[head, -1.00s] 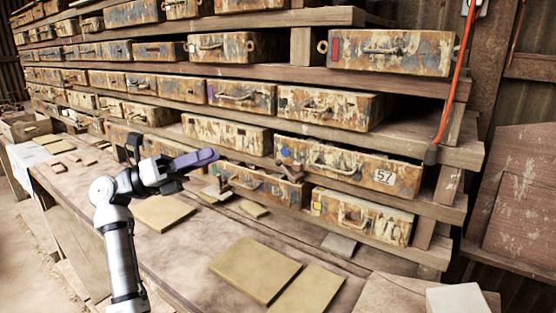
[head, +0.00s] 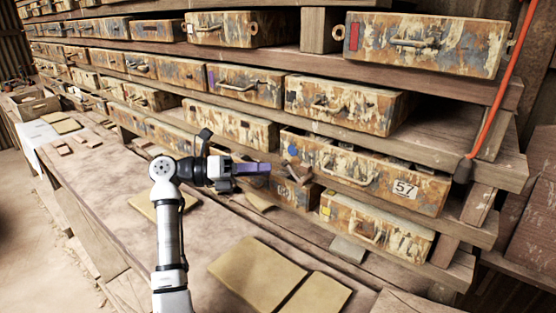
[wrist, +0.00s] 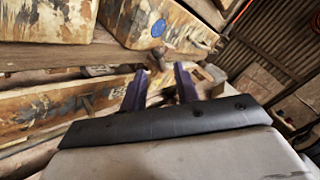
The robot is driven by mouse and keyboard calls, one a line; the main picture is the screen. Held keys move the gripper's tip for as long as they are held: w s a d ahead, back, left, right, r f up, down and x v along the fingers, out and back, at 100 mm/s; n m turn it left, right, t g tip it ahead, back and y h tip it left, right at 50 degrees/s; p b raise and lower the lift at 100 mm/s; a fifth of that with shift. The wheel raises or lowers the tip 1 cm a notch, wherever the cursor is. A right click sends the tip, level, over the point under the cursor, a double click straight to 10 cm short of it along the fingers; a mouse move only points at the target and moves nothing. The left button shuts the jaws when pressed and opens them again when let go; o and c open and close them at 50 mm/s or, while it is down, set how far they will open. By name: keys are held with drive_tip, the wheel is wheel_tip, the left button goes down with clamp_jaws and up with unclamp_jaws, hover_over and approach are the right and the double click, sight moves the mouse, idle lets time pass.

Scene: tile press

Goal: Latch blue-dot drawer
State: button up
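The blue-dot drawer (head: 375,178) is a rust-and-cream painted drawer with a "57" label and a bar handle. Its blue dot (head: 292,150) is at its left front corner; the dot also shows in the wrist view (wrist: 158,28). A brown latch-like piece (head: 297,172) sits below the dot at the drawer's lower left corner. It shows in the wrist view (wrist: 155,58) beyond my fingertips. My gripper (head: 265,168) with purple fingers is just left of this piece. In the wrist view its fingers (wrist: 160,78) are apart with nothing clearly held. Whether they touch the piece is unclear.
A yellow-dot drawer (head: 375,228) sits below the blue-dot drawer. Wooden shelf edges run close around my gripper. Flat tan tiles (head: 255,272) lie on the bench. An orange cord (head: 500,95) hangs at the right.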

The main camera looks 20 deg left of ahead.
sight(292, 172)
drive_tip(key=shift+p+x, duration=0.65)
drive_tip(key=shift+x, duration=1.6)
drive_tip(key=shift+c, duration=0.2)
clamp_jaws()
